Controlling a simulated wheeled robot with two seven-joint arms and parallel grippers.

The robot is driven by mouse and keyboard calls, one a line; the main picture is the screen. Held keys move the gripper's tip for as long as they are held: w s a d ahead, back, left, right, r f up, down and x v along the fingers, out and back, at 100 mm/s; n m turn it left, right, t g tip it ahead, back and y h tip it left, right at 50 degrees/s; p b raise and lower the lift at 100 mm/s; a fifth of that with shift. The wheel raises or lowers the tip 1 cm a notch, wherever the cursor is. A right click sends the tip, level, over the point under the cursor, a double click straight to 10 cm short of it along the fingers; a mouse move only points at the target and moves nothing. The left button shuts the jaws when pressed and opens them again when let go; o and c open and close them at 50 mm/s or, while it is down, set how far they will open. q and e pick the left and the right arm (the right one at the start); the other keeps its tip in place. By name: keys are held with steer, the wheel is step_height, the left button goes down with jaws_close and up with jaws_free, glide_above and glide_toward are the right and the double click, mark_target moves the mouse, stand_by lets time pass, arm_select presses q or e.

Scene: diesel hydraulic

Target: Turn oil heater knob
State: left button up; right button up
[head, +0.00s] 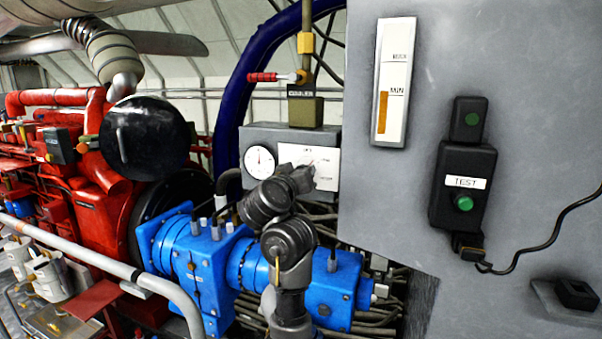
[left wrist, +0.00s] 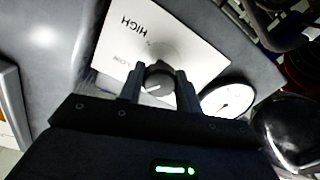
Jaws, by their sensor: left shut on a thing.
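The oil heater knob (left wrist: 158,82) is a small dark round knob with a pale pointer mark. It sits on a white plate (left wrist: 160,45) that reads HIGH and LOW in the left wrist view. The white plate also shows in the head view (head: 325,157) on a grey box. My left gripper (left wrist: 159,84) has its two fingers on either side of the knob and is shut on it. In the head view my left gripper (head: 308,174) reaches the plate and hides most of the knob. My right gripper is not in view.
A round white gauge (head: 260,161) is beside the plate. A red-handled valve (head: 275,77) is above the grey box. A large grey panel (head: 500,50) with a TEST button box (head: 463,185) stands at the right. Blue machinery (head: 205,255) lies below my arm.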

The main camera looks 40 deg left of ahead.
arm_select(q)
steer(key=n, duration=0.3)
steer(key=shift+n, duration=0.3)
steer(key=shift+f+n+p, duration=0.1)
steer(key=shift+n+p, duration=0.2)
steer(key=shift+n, duration=1.5)
steer(key=o, duration=1)
